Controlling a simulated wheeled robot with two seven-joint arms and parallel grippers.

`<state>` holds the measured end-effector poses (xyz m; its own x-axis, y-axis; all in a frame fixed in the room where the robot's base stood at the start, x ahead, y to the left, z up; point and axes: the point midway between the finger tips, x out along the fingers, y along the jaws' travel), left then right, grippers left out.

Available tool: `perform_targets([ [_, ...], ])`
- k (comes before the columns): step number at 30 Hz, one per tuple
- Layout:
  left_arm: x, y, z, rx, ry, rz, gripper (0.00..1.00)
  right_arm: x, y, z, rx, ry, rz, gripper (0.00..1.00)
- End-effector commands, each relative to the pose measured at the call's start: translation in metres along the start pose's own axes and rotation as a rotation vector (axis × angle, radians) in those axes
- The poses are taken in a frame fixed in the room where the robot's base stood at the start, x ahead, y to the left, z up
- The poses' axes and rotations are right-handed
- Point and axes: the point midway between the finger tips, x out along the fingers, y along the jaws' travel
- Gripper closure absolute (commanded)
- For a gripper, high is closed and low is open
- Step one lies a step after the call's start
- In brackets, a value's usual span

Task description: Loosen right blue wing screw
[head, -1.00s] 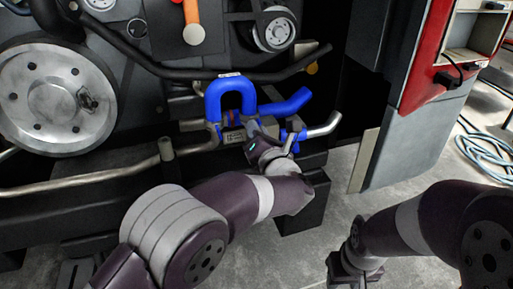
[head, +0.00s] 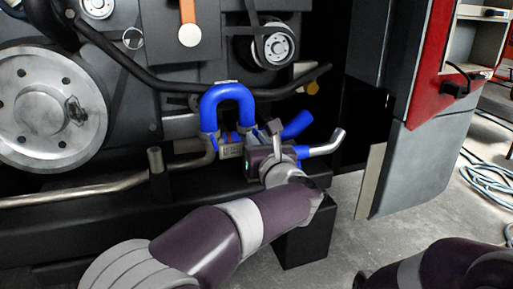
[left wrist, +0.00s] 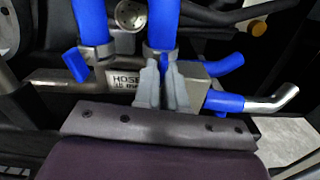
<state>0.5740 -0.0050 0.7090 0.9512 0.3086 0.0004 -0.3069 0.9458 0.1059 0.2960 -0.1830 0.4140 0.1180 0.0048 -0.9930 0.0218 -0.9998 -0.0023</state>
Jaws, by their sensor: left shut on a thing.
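A blue U-shaped hose (head: 229,96) stands on a metal fitting in the middle of the head view; its two legs also show in the left wrist view (left wrist: 163,18). Each leg has a grey clamp at its foot. The left blue wing screw (left wrist: 75,65) sticks out beside the left clamp (left wrist: 97,53). My left gripper (head: 250,145) is at the right clamp. Its two grey fingers (left wrist: 160,82) are shut at the foot of the right leg, on the right blue wing screw, which they hide almost wholly. My right gripper is out of view.
A blue stub (head: 297,124) and a blue-sleeved metal pipe (head: 325,146) stick out just right of my left gripper. A black hose (head: 160,78) runs above. A red and grey cabinet (head: 420,130) stands at the right, with open floor before it.

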Motion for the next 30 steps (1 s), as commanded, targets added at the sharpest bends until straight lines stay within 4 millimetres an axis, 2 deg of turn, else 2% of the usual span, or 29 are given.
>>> perform_targets([
  [11,0.000,0.000,-0.002,-0.001,0.003,0.000,1.00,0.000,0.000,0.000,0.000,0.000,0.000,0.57],
  [12,0.000,0.000,-0.002,-0.001,0.003,0.000,0.77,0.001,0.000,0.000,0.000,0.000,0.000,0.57],
  [13,0.000,0.000,-0.002,-0.001,0.003,0.000,0.67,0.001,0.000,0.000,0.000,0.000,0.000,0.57],
  [22,-0.002,0.000,0.000,-0.002,0.001,0.000,0.66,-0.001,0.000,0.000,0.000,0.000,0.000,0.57],
  [26,-0.020,-0.001,0.004,0.000,0.001,-0.003,0.66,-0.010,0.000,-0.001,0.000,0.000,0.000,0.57],
  [30,-0.059,-0.001,0.006,0.000,0.002,-0.006,0.66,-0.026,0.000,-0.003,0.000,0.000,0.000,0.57],
])
